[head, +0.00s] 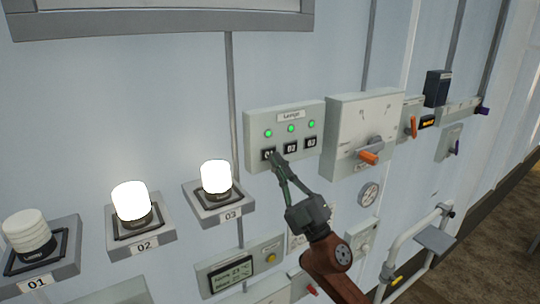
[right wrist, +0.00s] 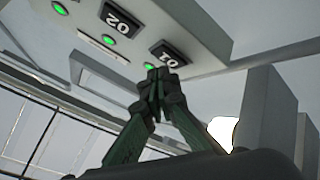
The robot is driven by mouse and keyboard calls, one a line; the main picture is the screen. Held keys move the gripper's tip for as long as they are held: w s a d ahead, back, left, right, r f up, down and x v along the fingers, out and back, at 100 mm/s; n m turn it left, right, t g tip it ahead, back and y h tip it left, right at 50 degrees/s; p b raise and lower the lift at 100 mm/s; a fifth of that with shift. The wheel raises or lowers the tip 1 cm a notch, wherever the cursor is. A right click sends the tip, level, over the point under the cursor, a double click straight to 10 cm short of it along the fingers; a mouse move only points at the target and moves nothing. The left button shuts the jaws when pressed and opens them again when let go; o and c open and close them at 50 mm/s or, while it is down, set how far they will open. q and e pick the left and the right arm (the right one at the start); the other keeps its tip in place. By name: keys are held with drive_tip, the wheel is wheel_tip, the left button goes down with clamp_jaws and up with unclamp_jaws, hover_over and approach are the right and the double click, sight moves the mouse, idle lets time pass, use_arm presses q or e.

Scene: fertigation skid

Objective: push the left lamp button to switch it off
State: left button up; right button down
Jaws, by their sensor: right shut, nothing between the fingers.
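The grey button panel (head: 255,118) has three black buttons in a row, each below a lit green light. The left button, 01 (head: 267,153), also shows inverted in the right wrist view (right wrist: 171,54). My right gripper (head: 275,160) is shut and empty; its fingertips (right wrist: 158,73) are at the lower edge of button 01, and I cannot tell whether they touch it. Lamp 01 (head: 27,231) at the far left is unlit. Lamp 02 (head: 131,201) and lamp 03 (head: 216,177) glow white. My left gripper is out of view.
Button 02 (head: 290,148) and button 03 (head: 311,142) are close to the right of button 01. A dial box with an orange handle (head: 369,157) stands right of the panel. A display box (head: 226,277) and a round gauge (head: 369,194) are lower on the wall.

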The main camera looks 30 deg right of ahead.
drive_tip(key=shift+w, duration=0.15)
idle(0.5)
drive_tip(key=shift+w+a, duration=0.1)
drive_tip(key=shift+w, duration=0.25)
idle(0.4)
drive_tip(key=shift+s, duration=0.55)
drive_tip(key=shift+s, duration=0.1)
drive_tip(key=shift+s+d+p, duration=0.2)
drive_tip(key=shift+s+p, duration=0.25)
drive_tip(key=shift+s, duration=1)
drive_tip(key=shift+s+d+p, duration=0.15)
drive_tip(key=shift+s+p, duration=0.25)
drive_tip(key=shift+s, duration=1.05)
